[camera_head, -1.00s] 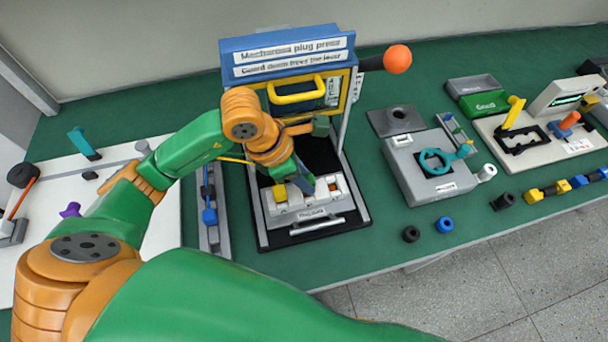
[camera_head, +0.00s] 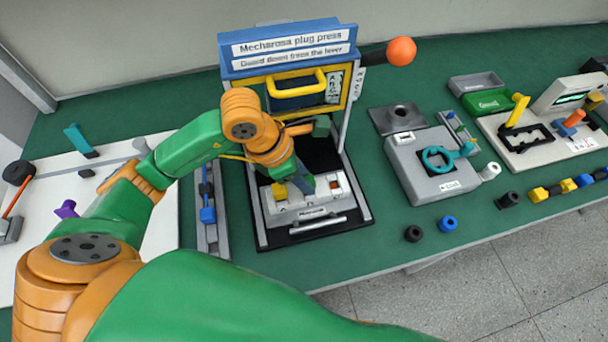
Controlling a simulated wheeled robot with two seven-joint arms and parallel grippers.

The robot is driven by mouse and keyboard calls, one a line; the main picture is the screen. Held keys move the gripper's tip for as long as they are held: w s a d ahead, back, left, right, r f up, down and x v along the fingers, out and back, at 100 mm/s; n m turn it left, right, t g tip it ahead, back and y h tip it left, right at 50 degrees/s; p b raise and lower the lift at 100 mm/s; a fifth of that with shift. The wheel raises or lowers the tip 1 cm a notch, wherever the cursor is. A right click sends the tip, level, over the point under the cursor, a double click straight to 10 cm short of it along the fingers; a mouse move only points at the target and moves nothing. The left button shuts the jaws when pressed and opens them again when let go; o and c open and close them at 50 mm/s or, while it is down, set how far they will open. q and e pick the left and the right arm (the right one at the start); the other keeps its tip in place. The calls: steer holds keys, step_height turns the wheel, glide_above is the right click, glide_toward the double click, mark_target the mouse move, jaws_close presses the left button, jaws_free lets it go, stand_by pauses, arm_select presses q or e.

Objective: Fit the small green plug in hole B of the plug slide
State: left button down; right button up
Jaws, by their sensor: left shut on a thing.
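The plug slide (camera_head: 313,211) is a light grey block at the front of the blue and yellow plug press (camera_head: 287,60). A yellow plug (camera_head: 279,190) stands at its left end and a small orange-red part shows toward its right end. My left gripper (camera_head: 304,184) reaches down over the middle of the slide, right of the yellow plug, with its jaws shut. The small green plug cannot be made out clearly; the jaws and wrist hide what is between them. Hole B is also hidden. My right gripper is not in view.
The press has a yellow handle (camera_head: 297,86) and an orange lever knob (camera_head: 401,51). A grey fixture with a teal ring (camera_head: 437,159) stands to the right.

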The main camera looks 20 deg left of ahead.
arm_select(q)
steer(key=shift+f, duration=0.3)
steer(key=c, duration=0.5)
jaws_free()
steer(key=shift+r, duration=0.1)
steer(key=v, duration=0.7)
steer(key=shift+b, duration=0.45)
steer(key=shift+a, duration=0.1)
